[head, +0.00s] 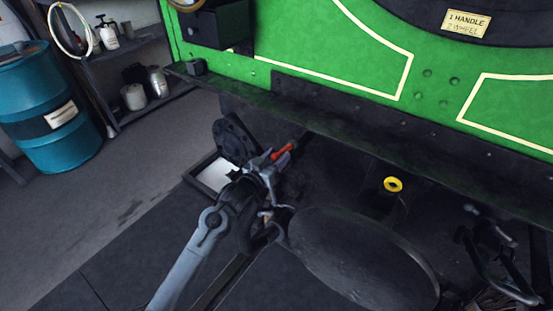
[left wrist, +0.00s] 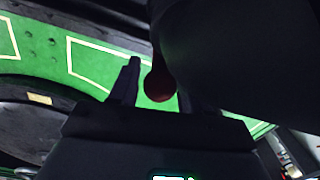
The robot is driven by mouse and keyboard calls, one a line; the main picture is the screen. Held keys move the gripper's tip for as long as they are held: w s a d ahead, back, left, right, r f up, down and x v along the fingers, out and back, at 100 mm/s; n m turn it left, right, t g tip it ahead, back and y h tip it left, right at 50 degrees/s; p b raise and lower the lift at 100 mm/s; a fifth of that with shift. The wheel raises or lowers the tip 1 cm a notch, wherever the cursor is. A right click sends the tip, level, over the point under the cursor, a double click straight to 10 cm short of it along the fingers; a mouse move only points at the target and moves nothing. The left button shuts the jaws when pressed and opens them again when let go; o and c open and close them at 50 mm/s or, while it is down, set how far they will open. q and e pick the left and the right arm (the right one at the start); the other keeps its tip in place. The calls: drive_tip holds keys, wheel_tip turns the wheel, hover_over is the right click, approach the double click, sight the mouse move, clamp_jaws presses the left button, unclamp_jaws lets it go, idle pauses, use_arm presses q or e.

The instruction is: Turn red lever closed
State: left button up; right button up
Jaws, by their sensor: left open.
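The red lever (head: 283,152) shows as a short red bar at the tip of my left gripper (head: 272,160), below the green tram body. In the left wrist view a dark red rounded end (left wrist: 159,84) sits between the two dark fingers of my left gripper (left wrist: 160,88). The fingers are open around it, with a gap on the left side. A large dark shape covers the upper right of that view and hides the rest of the lever.
The green tram front (head: 330,50) with its dark lower beam (head: 400,130) stands above the lever. A yellow ring (head: 393,184) lies to the right. A dark round buffer (head: 360,258) is close in front. A blue drum (head: 45,105) and shelves stand at the left; the floor there is clear.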

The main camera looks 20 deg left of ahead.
use_arm(q)
drive_tip(key=shift+w, duration=0.1)
clamp_jaws()
idle(0.3)
